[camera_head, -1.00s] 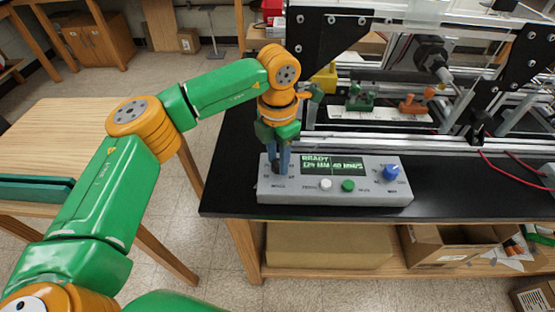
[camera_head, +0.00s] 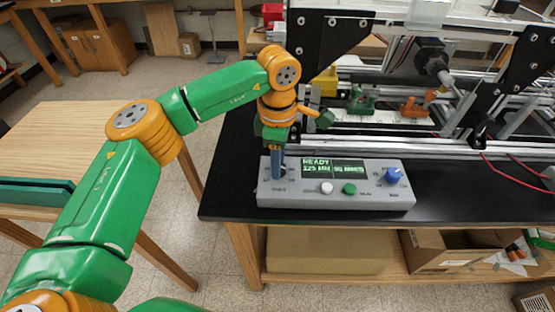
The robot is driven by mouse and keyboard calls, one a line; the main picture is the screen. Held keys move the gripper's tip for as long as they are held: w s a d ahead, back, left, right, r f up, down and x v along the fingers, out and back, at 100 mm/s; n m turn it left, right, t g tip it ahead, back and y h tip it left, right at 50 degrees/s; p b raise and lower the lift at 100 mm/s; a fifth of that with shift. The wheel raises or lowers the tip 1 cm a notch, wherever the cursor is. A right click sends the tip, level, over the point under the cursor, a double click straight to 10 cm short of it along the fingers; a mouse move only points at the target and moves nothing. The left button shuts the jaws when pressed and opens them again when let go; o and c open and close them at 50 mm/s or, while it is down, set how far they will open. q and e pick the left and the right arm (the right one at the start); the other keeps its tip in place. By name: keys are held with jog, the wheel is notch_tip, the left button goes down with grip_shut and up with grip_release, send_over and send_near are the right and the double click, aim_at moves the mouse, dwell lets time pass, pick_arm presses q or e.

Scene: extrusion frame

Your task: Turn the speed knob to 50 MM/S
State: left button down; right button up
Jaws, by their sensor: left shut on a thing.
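A grey control box (camera_head: 300,199) sits on the black bench top. Its green-lit display (camera_head: 333,168) seems to read READY, 125 MM and 50 MM/S, in small blurred text. My left gripper (camera_head: 277,174) points down at the left end of the box and is shut on a knob there. Its fingers hide that knob almost completely, so its pointer cannot be seen. A blue knob (camera_head: 393,175) stands at the right end of the box, untouched. A white button (camera_head: 327,187) and a green button (camera_head: 349,188) sit below the display. My right gripper is not in view.
The extrusion frame (camera_head: 400,146) stands close behind the box, with a black bracket (camera_head: 326,30) near my left wrist. Green (camera_head: 361,103) and orange (camera_head: 414,106) clamps sit behind. Red wires (camera_head: 510,172) lie at right. The black bench top (camera_head: 450,194) is clear beside the box.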

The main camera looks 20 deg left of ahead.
pick_arm(q)
jog(key=shift+f+m, duration=0.1)
jog(key=shift+m, duration=0.6)
jog(key=c, duration=0.5)
grip_release()
jog(key=shift+d, duration=0.1)
notch_tip(320, 180, up, 7)
jog(key=shift+d+r+b, duration=0.1)
jog(key=shift+b, duration=0.3)
